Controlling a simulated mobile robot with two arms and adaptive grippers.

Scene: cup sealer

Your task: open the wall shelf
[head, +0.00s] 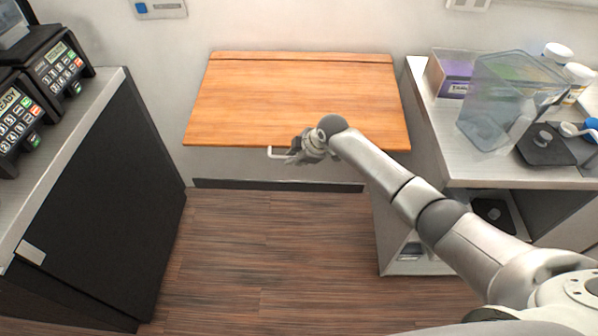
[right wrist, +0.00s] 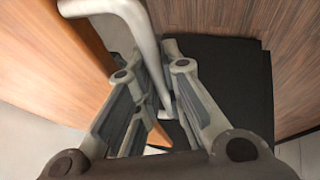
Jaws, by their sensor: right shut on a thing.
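The wall shelf (head: 300,103) is an orange wooden panel whose back strip meets the wall. It juts out from the wall towards me, its front edge wider than its back; its exact tilt is hard to tell. A pale bar handle (head: 277,153) sits at its front edge. My right gripper (head: 303,153) is at this handle. In the right wrist view the fingers (right wrist: 155,92) are around the handle bar (right wrist: 147,38), shut on it, beside the wooden panel (right wrist: 45,60). My left gripper is out of view.
A dark cabinet (head: 95,205) with card terminals (head: 55,68) stands on the left. On the right, a counter (head: 435,135) holds a clear bin (head: 505,95), a purple box (head: 450,75) and white-lidded containers. The wooden floor (head: 270,250) between them is clear.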

